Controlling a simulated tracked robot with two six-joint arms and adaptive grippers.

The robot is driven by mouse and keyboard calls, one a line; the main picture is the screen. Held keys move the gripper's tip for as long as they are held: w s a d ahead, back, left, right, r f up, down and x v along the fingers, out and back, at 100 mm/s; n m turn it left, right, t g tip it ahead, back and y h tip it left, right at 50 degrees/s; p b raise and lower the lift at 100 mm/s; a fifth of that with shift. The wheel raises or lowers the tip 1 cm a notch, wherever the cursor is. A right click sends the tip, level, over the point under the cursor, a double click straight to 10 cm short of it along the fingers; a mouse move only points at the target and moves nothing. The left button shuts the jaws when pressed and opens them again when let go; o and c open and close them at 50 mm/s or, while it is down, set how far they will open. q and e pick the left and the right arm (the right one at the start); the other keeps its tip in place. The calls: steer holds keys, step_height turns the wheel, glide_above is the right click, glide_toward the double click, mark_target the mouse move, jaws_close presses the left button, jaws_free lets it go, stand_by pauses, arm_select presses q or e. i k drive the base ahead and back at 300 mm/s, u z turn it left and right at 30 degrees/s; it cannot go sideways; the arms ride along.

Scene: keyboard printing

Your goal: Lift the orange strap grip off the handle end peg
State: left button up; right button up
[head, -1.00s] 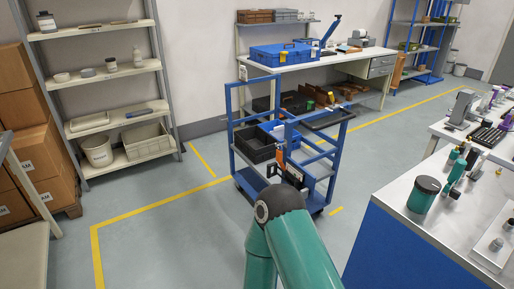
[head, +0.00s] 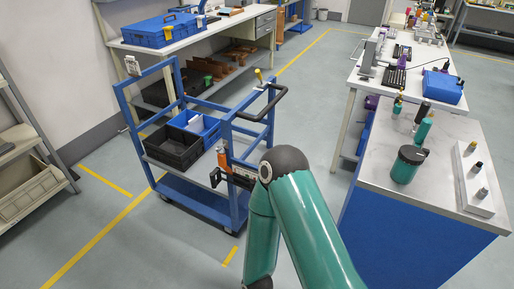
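A small orange piece (head: 222,156), which may be the strap grip, hangs upright against the near end of the blue cart (head: 236,210). A black and orange part lies just below it, and I cannot tell whether they are joined. The cart's black handle (head: 265,115) curves out at the top right. A small yellow piece (head: 258,75) stands at the handle's far end; the peg itself is not clear. A teal arm of mine with a dark joint rises from the bottom centre, beside the orange piece in the picture.
Black (head: 174,148) and blue (head: 197,124) bins sit on the cart. A steel-topped blue cabinet (head: 455,150) with a green jar (head: 407,164) stands at the right. A workbench (head: 205,35) stands behind the cart, a shelf (head: 22,135) at the left. Floor in front of the cart is clear.

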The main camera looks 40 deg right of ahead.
mark_target(222, 161)
steer(key=z, duration=0.4)
steer(key=i, duration=0.9)
steer(key=z, duration=0.55)
steer(key=k, duration=0.85)
steer(key=z, duration=0.2)
steer(key=i, duration=0.85)
steer(key=u, duration=0.05)
